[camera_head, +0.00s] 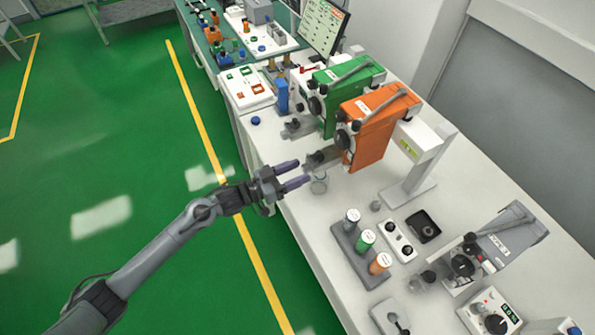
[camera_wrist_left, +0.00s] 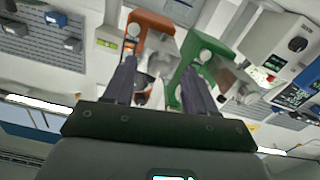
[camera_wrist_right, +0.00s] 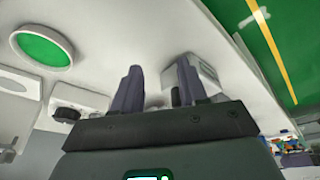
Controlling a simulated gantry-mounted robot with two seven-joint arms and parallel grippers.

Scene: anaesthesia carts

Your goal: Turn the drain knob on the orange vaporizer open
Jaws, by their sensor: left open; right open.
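The orange vaporizer (camera_head: 370,132) stands on the white counter, with a dark dial (camera_head: 341,139) on its front. Low at its front a grey block carries a small black knob (camera_head: 313,160), which appears to be the drain knob. My left gripper (camera_head: 303,171) is open and empty, its fingers pointing at this low front area; I see no clear contact. In the left wrist view the orange vaporizer (camera_wrist_left: 152,22) shows beyond the fingers, partly covered by one. My right gripper (camera_wrist_right: 160,68) is open and empty in its wrist view and outside the head view.
A green vaporizer (camera_head: 349,78) stands close behind the orange one. A small clear jar (camera_head: 319,184) sits by my left fingertips. A grey rack (camera_head: 352,250) with several capped bottles and a grey vaporizer (camera_head: 510,235) stand nearer. Open floor lies left of the counter.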

